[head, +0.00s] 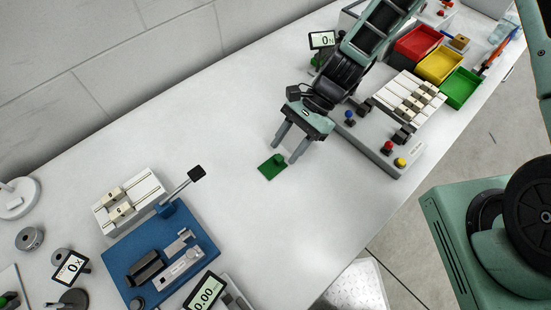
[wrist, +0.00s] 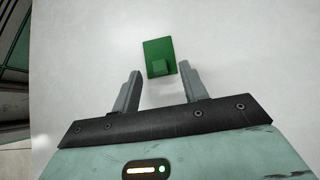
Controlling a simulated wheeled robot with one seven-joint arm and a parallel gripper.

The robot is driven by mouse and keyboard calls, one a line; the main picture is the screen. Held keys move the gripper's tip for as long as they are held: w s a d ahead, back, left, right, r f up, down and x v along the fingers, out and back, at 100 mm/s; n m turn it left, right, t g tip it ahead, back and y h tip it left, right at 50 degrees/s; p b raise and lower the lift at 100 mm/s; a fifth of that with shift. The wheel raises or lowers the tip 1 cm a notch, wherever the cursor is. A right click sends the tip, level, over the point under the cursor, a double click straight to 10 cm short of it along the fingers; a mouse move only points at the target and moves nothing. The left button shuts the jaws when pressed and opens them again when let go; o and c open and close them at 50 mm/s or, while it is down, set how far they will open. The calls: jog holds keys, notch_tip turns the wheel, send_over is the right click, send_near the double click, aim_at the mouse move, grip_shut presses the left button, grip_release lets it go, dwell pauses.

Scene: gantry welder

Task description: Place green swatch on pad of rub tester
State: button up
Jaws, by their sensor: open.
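The green swatch (head: 266,173) is a flat square with a small raised green block on it. It lies on the white bench in the middle of the head view. In the wrist view the swatch (wrist: 156,47) is just beyond my fingertips. My gripper (head: 284,152) is open and empty, pointing down, with its two fingers apart around the line of the block. I cannot tell the exact height above the bench. No pad is plainly marked; which device is the rub tester I cannot tell for certain. A display reading 0X (head: 70,267) stands at lower left.
A blue-based device (head: 125,245) with a black-knobbed lever stands at lower left, beside a white grooved block (head: 105,215). A grey button panel (head: 375,150) is to the right of my gripper. Red, yellow and green bins (head: 440,65) stand behind. The bench between is clear.

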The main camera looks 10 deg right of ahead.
jog(key=shift+x, duration=0.95)
grip_shut()
jog(key=shift+r, duration=0.15)
